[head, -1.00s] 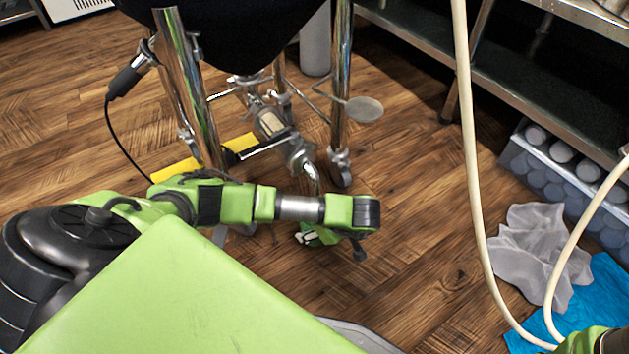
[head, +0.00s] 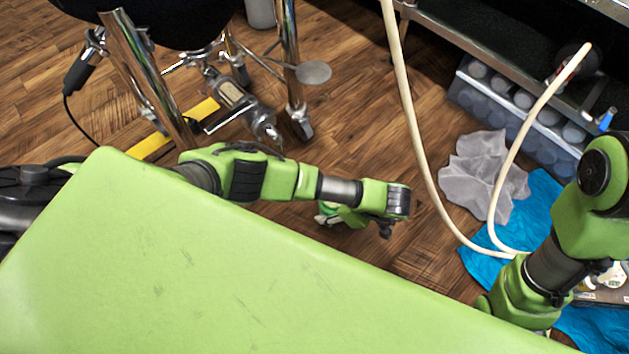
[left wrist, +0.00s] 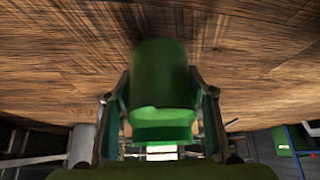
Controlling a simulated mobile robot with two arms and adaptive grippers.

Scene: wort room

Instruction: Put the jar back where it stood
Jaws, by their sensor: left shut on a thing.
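The jar (left wrist: 160,72) shows in the left wrist view as a green, rounded body. It sits between the two fingers of my left gripper (left wrist: 162,98), which is shut on it. In the head view my left gripper (head: 340,214) hangs low under the wrist, over the wooden floor, and is largely hidden by the arm. A small white and green bit shows beside it there, and I cannot tell if it is the jar. My right arm comes in at the right; its gripper is hidden.
A steel-legged vessel stand (head: 128,70) with pipework stands at the upper left. A pale hose (head: 415,135) loops down to a blue cloth (head: 480,268). A grey cloth (head: 482,170) and a bottle crate (head: 515,118) lie right. Open floor (head: 370,110) lies between.

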